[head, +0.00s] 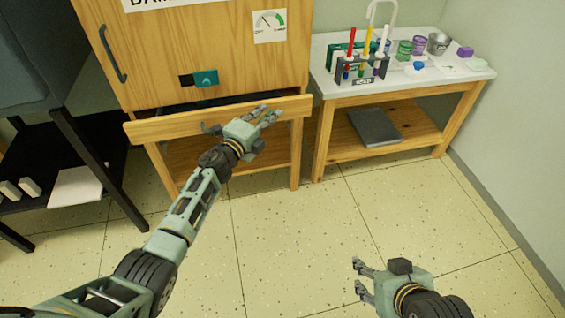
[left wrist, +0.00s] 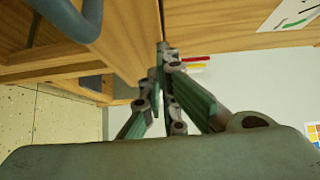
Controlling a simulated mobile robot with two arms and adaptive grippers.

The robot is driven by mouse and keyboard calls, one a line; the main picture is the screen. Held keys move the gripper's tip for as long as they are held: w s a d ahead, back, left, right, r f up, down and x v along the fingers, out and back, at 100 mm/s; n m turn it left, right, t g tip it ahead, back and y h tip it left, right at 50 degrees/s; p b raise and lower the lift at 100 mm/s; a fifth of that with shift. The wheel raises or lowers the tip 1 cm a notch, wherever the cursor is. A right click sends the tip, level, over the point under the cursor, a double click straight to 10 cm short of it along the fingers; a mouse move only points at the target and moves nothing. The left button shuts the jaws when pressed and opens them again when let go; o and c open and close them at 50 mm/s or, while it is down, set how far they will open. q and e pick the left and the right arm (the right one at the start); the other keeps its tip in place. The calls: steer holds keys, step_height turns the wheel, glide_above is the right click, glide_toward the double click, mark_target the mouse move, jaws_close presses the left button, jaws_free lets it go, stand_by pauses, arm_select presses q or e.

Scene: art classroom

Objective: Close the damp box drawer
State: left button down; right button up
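The damp box (head: 150,60) is a light wooden cabinet at the upper left of the head view. Its drawer (head: 160,127) stands partly pulled out, with a dark gap above its front panel. A dark pull (head: 211,129) shows on the drawer front, and a blue-grey bar handle (left wrist: 75,18) shows in the left wrist view. My left gripper (head: 272,114) is at the right half of the drawer front; I cannot tell if it touches. In the left wrist view its fingers (left wrist: 164,60) converge with nothing seen between them. My right gripper (head: 358,279) is open and empty above the floor.
A white-topped table (head: 330,72) with a tool rack (head: 362,70), cups and small items stands to the right. A dark shelf unit (head: 85,130) stands at the left. The tiled floor (head: 290,220) in front of the cabinet is clear.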

arm_select(q)
steer(key=shift+w+a, duration=0.3)
steer(key=shift+w, duration=0.6)
arm_select(e)
steer(key=shift+t+y, duration=0.3)
steer(key=shift+t, duration=0.6)
steer(key=w, duration=0.1)
steer(key=w+a+r, duration=0.1)
steer(key=w+r, duration=0.1)
steer(key=w, duration=0.1)
steer(key=shift+a, duration=0.2)
arm_select(q)
steer(key=shift+f, duration=0.1)
